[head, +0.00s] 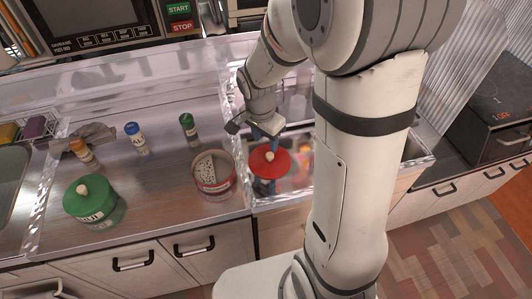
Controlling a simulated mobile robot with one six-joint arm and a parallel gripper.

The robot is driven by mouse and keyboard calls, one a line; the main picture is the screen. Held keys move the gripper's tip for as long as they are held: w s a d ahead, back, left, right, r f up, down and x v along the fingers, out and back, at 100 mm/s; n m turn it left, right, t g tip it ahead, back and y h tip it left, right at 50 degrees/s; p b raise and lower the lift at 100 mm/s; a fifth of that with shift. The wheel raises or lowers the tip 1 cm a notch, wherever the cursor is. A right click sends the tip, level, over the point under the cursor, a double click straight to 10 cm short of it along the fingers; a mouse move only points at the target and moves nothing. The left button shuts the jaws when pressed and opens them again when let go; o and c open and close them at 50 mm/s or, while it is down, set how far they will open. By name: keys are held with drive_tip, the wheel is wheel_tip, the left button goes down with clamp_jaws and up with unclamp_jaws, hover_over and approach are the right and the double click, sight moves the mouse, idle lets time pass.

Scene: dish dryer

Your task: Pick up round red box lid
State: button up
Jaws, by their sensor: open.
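The round red lid (270,165) has a pale knob on top. It lies on the shiny, clear-looking surface just right of the open round red box (214,186). The box has no lid on it, and a speckled, divided inside shows. My gripper (264,135) is open, just behind and above the lid, pointing down toward it. Its fingertips are small and partly merged with the background, so I cannot tell whether they touch the lid. No lid is held.
A green lidded box (95,212) stands at the left. A transparent wall (241,150) runs beside the red box. The counter (150,190) between the boxes is clear.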

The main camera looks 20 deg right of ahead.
sight(270, 155)
drive_tip(key=f, duration=0.4)
drive_tip(key=d+f, duration=0.1)
drive_tip(key=f, duration=0.1)
drive_tip(key=shift+s+d+f, duration=0.1)
drive_tip(key=shift+s+f, duration=0.05)
drive_tip(key=shift+f, duration=0.15)
drive_tip(key=shift+c, duration=0.4)
clamp_jaws()
